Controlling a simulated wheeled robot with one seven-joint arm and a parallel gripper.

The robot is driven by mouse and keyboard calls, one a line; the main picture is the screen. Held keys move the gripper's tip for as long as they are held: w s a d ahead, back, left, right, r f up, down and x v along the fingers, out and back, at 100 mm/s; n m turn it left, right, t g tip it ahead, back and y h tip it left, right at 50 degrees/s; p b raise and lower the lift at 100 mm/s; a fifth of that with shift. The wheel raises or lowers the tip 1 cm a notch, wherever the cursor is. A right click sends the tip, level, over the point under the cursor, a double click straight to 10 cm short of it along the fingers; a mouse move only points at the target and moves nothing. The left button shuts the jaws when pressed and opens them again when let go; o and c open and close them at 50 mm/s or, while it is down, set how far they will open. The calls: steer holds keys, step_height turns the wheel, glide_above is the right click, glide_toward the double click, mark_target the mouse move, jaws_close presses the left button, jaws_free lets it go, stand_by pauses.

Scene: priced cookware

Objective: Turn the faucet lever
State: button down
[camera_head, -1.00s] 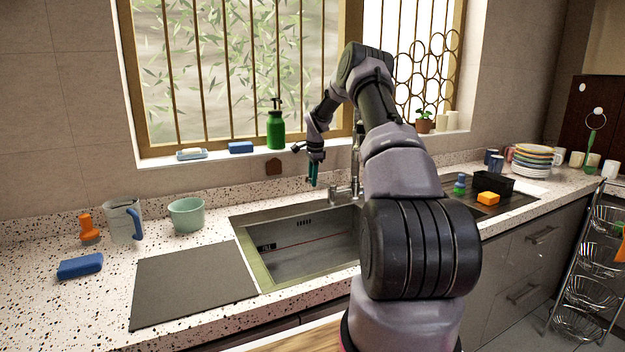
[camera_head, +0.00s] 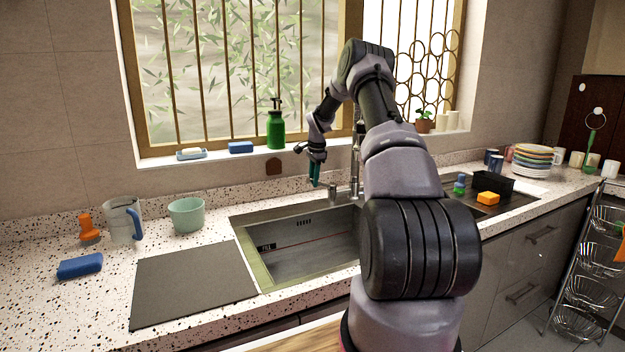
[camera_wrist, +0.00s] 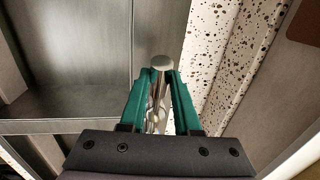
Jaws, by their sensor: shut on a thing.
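The faucet (camera_head: 355,165) is a metal post behind the sink, partly hidden by my arm. My gripper (camera_head: 315,183) points down at the back of the sink, just left of the faucet. In the wrist view my gripper's two green fingers (camera_wrist: 160,90) are shut on a shiny metal piece with a rounded end, the faucet lever (camera_wrist: 161,62). The lever's lower part is largely between the fingers. In the head view the hold itself is too small to make out.
The sink basin (camera_head: 300,262) lies below my gripper, with a grey board (camera_head: 190,283) to its left. A green bowl (camera_head: 187,214) and a jug (camera_head: 122,222) stand on the left counter. A green soap bottle (camera_head: 276,130) stands on the windowsill behind.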

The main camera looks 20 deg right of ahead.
steer(key=shift+s+d+n, duration=0.25)
steer(key=shift+s+n, duration=0.6)
steer(key=shift+n, duration=0.35)
steer(key=c, duration=0.6)
jaws_free()
steer(key=r, duration=0.3)
steer(key=s+r, duration=0.1)
steer(key=r, duration=0.3)
steer(key=s+r, duration=0.1)
steer(key=r, duration=0.2)
steer(key=shift+d+r, duration=0.25)
steer(key=shift+r, duration=0.1)
